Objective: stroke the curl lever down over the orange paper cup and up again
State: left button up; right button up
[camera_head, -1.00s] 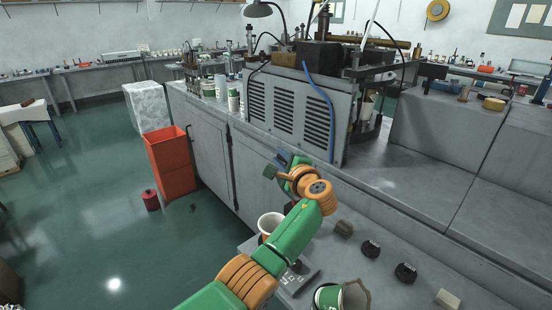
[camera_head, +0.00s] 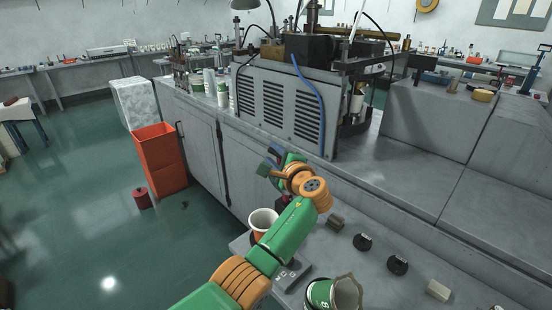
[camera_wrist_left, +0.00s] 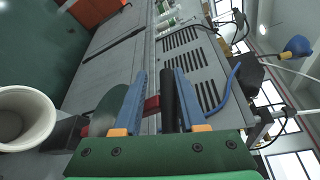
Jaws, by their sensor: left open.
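The orange paper cup (camera_head: 263,221) stands upright at the left end of the low bench, its white inside showing and its lower side partly behind my left forearm. It also shows in the left wrist view (camera_wrist_left: 24,118), open end towards the camera, beside a dark fixture. My left gripper (camera_head: 276,156) is above and beyond the cup, away from it. In the left wrist view its blue fingers (camera_wrist_left: 160,98) are apart, with a black bar (camera_wrist_left: 169,100) and a red piece between or behind them. I cannot tell whether these belong to the curl lever, or whether they touch.
A green cup (camera_head: 320,293) with a tan sheet stands at the front of the low bench. Two black knobs (camera_head: 362,242) and a pale block (camera_head: 438,290) lie to the right. The grey louvred machine (camera_head: 285,105) stands behind; a red bin (camera_head: 160,160) is on the floor.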

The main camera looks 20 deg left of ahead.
pick_arm(q)
jog(key=b+v, duration=0.1)
jog(key=v, duration=0.5)
jog(key=shift+w+d+f, duration=0.1)
jog(key=shift+d+f, duration=0.1)
jog(key=shift+s+d+r, duration=0.2)
jog(key=shift+s+d, duration=0.05)
jog(key=shift+a, duration=0.1)
jog(key=shift+a, duration=0.1)
